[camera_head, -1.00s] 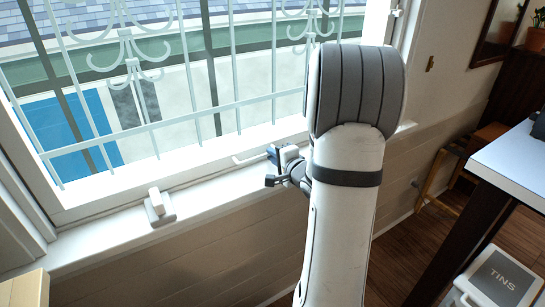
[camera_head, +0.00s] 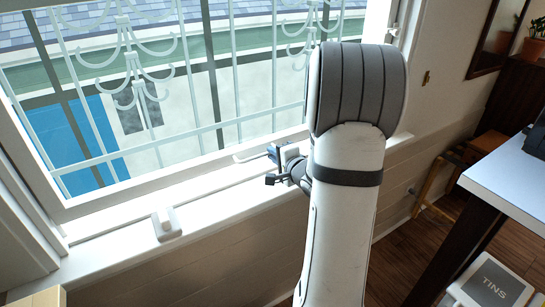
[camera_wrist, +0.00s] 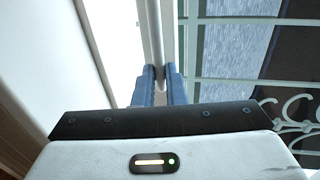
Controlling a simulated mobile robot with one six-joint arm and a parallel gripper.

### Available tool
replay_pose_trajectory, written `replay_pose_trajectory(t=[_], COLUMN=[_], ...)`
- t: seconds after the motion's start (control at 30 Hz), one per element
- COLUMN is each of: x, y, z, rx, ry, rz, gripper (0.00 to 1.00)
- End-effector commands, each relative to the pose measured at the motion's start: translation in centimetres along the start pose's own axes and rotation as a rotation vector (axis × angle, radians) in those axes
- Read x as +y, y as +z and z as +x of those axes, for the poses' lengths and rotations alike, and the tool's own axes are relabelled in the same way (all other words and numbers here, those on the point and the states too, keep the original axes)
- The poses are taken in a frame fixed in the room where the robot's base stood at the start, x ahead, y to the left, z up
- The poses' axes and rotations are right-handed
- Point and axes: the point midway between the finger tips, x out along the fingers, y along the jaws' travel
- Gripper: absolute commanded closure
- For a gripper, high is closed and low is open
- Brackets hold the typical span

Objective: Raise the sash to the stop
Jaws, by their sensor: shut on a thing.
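The white window sash (camera_head: 150,183) fills the left and middle of the head view. Its bottom rail stands a little above the sill (camera_head: 200,205), with a narrow gap and a dark line between them. A thin white bar handle (camera_head: 246,156) sticks out from the rail. My gripper (camera_head: 275,154) is at the handle. In the wrist view, the blue fingers of my gripper (camera_wrist: 161,82) are closed around the white handle bar (camera_wrist: 155,40). My arm hides the right part of the rail. The top of the sash and the stop are out of view.
A white block-like fitting (camera_head: 166,224) sits on the sill at left. White scrolled bars (camera_head: 130,60) stand outside the glass. At right are a white-topped table (camera_head: 510,170), a bin marked TINS (camera_head: 490,285) and a wooden stand (camera_head: 440,180).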

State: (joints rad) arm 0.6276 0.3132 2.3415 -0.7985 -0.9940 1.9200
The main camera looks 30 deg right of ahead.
Motion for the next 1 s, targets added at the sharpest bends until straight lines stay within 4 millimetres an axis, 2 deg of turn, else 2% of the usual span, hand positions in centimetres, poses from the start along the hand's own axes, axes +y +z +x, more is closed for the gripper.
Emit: replay_pose_trajectory(t=[0.03,0.2,0.57,0.6,0.8,0.87,1.0], x=[-2.2,-4.1,-4.1,-4.1,-3.9,-3.8,-3.8], y=[-0.1,-0.1,-0.1,-0.1,-0.1,-0.1,-0.1], z=[-0.3,-0.7,-0.7,-0.7,-0.7,-0.7,-0.7], rx=[0.001,0.001,0.002,0.002,0.001,0.001,0.001], ry=[-0.012,-0.013,-0.012,-0.012,-0.008,-0.007,-0.005], rz=[-0.004,-0.004,-0.004,-0.004,-0.003,-0.003,-0.002], gripper=[1.0,1.0,1.0,0.88,0.71,0.68,0.68])
